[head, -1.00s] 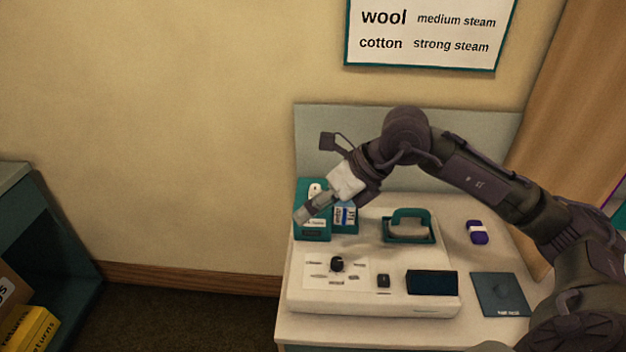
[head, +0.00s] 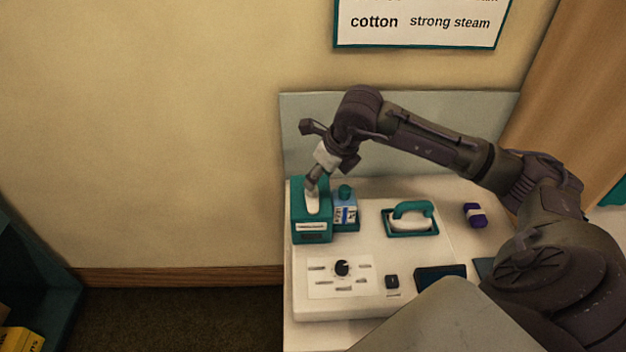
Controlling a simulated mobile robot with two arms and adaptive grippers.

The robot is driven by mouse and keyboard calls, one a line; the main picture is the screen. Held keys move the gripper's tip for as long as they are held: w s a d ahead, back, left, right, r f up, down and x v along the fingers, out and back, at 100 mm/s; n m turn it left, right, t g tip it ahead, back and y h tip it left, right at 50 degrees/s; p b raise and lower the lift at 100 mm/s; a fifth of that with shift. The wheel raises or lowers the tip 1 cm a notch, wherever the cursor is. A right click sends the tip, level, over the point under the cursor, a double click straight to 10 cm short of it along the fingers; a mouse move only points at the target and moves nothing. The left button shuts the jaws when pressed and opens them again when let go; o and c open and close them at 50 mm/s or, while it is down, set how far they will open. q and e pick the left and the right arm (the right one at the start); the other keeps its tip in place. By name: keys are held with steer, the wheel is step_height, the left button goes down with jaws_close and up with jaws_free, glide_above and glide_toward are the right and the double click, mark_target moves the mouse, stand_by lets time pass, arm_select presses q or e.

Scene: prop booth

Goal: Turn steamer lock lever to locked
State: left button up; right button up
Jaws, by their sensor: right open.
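A teal box (head: 311,231) stands at the back left of the white steamer station. A white upright lever (head: 312,204) is on its front face, and I take it for the lock lever. My right gripper (head: 313,186) points down at the lever's upper end. Its fingers cover the lever's top, and I cannot tell whether they touch it. The jaws are open, though the gap is hard to see at this size. The box's label is too small to read. My left gripper is not in view.
A black knob (head: 342,268) and a small black switch (head: 392,282) are in front.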

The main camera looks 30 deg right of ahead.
mark_target(315, 189)
steer(key=p+x, duration=0.1)
steer(key=x, duration=0.3)
steer(key=shift+w, duration=0.15)
steer(key=shift+a+f, duration=0.1)
steer(key=shift+f, duration=0.2)
steer(key=shift+w+f, duration=0.2)
steer(key=shift+f, duration=0.05)
steer(key=c, duration=0.4)
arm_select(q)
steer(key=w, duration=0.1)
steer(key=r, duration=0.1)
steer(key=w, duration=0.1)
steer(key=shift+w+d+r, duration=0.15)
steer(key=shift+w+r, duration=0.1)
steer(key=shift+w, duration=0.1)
arm_select(e)
jaws_close()
